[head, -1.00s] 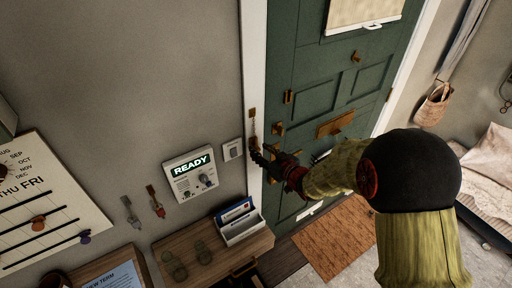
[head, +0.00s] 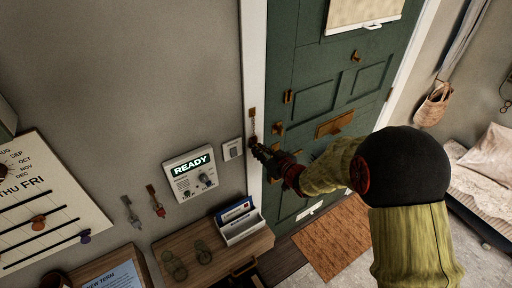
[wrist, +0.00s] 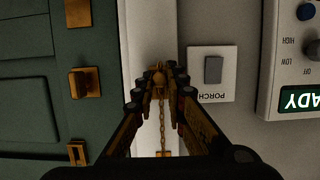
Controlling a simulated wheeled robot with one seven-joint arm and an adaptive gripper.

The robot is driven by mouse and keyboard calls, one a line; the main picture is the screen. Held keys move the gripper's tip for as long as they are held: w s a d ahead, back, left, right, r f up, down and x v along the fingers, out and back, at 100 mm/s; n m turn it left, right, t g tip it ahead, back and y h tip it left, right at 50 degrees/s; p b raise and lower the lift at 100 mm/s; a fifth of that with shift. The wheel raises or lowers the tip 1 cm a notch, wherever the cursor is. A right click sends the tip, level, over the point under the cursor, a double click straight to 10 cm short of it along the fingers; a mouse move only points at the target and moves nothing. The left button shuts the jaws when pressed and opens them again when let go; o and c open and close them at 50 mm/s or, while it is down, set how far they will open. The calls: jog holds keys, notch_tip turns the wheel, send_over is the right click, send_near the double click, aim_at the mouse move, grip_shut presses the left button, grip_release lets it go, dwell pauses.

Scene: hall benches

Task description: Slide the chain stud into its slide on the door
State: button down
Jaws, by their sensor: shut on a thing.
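My gripper (wrist: 160,80) is shut on the small brass chain stud (wrist: 158,76) in the wrist view, in front of the white door frame. The brass chain (wrist: 179,112) runs from there towards its brass plate (wrist: 163,153) on the frame. In the head view my gripper (head: 255,147) is just below that plate (head: 252,112), left of the green door (head: 310,110). A narrow upright brass fitting (head: 287,97) on the door looks like the slide; it also shows in the wrist view (wrist: 76,153). The stud is apart from it.
A brass knob (wrist: 85,82) sticks out from the door near my gripper. A porch switch (wrist: 212,72) and a white READY panel (head: 190,175) are on the wall. A shelf with a white box (head: 240,222) is below. The door is closed.

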dwell(0.3)
jog(key=r+p, duration=0.1)
jog(key=r, duration=0.1)
jog(key=r+p, duration=0.2)
jog(key=r, duration=0.1)
jog(key=r+p, duration=0.1)
jog(key=r, duration=0.1)
jog(key=shift+s+d+r+p, duration=0.2)
jog(key=shift+s+p, duration=0.05)
jog(key=shift+p, duration=0.05)
jog(key=s+d+p, duration=0.2)
jog(key=s+d, duration=0.8)
jog(key=s, duration=0.4)
jog(key=shift+s+a+r+p, duration=0.1)
jog(key=shift+s+r+p, duration=0.05)
jog(key=shift+r+p, duration=1.25)
jog(key=shift+s+a+r+p, duration=0.1)
jog(key=shift+r+p, duration=0.95)
jog(key=shift+r, duration=0.5)
